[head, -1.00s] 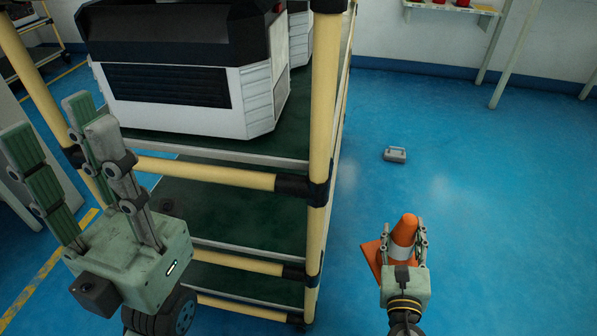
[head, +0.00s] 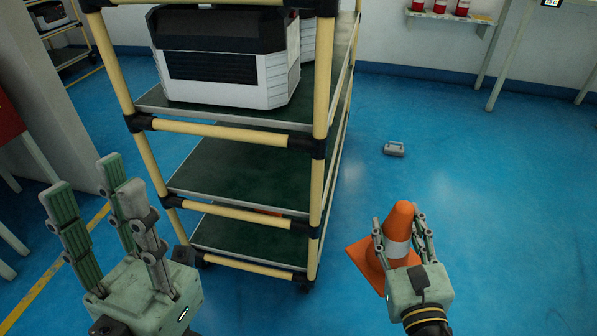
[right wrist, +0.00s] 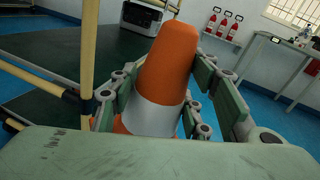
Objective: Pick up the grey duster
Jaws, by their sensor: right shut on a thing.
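The grey duster (head: 394,149) appears to be the small grey block with a handle lying on the blue floor, right of the rack in the head view. Neither gripper is near it. My right gripper (head: 403,238) is shut on an orange traffic cone (head: 401,217) with a white band, nearer to me than the grey block. The cone (right wrist: 168,62) stands between the fingers in the right wrist view, tilted there. My left gripper (head: 97,205) is open and empty at the left, in front of the rack.
A yellow-framed rack (head: 321,90) with green shelves stands at centre left, with a white and black unit (head: 215,80) on its upper shelf. Fire extinguishers (head: 440,6) line the back wall. Blue floor (head: 480,200) is clear at the right.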

